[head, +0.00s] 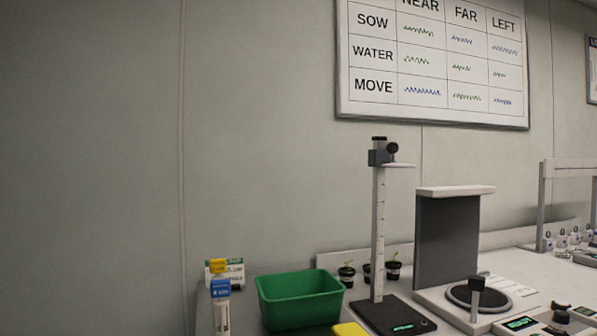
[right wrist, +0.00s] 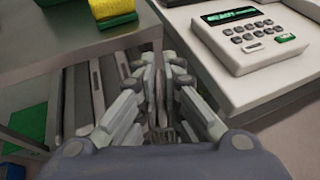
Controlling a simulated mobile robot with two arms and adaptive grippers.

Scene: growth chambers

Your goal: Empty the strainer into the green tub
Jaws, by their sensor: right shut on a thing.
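The green tub (head: 300,299) stands on the bench at the lower middle of the head view. I do not make out a strainer in either view. My right gripper (right wrist: 162,75) shows only in the right wrist view, low beside the bench edge. Its fingers are closed on a thin grey piece (right wrist: 161,110), mostly hidden between them; I cannot tell what it belongs to. My left gripper is in neither view.
A height stand (head: 378,230), a small dark-topped plate and potted seedlings (head: 393,271) stand right of the tub. A yellow sponge (right wrist: 112,9) lies near the bench edge. A keypad device (right wrist: 250,35) sits at the right. Grey slats (right wrist: 95,90) lie below the bench top.

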